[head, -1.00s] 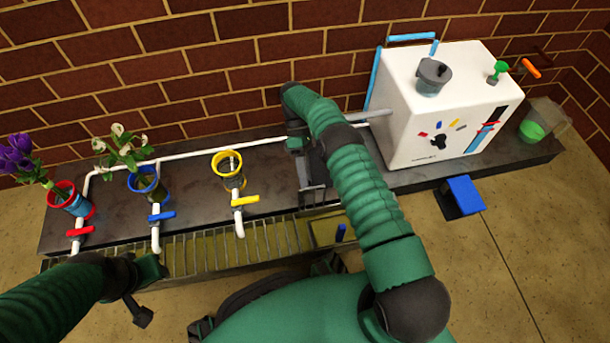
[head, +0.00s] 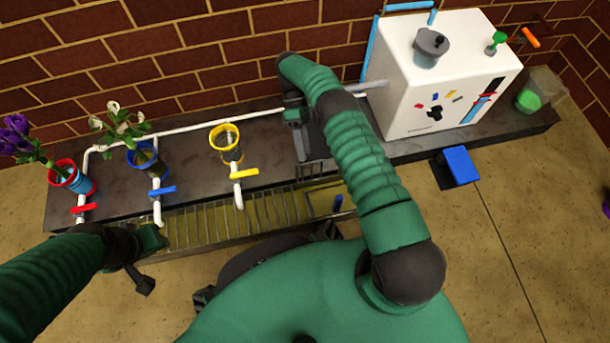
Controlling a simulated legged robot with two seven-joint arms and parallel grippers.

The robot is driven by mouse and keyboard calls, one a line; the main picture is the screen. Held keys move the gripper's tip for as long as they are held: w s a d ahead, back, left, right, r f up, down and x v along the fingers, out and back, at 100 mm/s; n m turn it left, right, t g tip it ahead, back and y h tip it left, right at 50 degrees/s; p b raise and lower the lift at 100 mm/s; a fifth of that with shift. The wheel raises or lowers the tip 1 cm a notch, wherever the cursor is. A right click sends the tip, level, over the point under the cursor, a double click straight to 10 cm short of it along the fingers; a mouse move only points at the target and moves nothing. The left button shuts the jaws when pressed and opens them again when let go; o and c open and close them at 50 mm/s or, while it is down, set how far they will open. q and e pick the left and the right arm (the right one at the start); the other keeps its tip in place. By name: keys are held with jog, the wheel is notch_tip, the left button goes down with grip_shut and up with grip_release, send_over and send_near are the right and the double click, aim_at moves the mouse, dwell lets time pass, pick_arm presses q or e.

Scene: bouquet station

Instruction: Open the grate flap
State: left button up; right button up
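The grate (head: 215,221) runs along the front of the dark counter. The grate flap (head: 318,205) is the framed section at its right end and looks closed, lying level with the grate. A small blue handle (head: 338,202) stands up at the flap; my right arm partly covers the area beside it. My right gripper (head: 309,155) points down over the counter, behind the flap and apart from the handle. Its finger gap is too small to judge. My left gripper (head: 147,262) is at the grate's left end, apart from the flap; its opening is unclear.
Cups with red (head: 83,208), blue (head: 163,191) and yellow (head: 245,174) valves stand on white pipes; two hold flowers. A white box (head: 425,105) with a grey pot (head: 431,46) stands at right. A blue pedal (head: 460,165) is on the floor.

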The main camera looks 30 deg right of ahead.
jog(key=s+a+r+p, duration=0.1)
jog(key=s+a+p, duration=0.2)
jog(key=s+p, duration=0.3)
jog(key=s+a+r+p, duration=0.1)
jog(key=s+a+p, duration=0.3)
jog(key=s+p, duration=0.2)
jog(key=shift+s+a+r+p, duration=0.15)
jog(key=shift+s+r+p, duration=0.15)
jog(key=shift+s, duration=0.8)
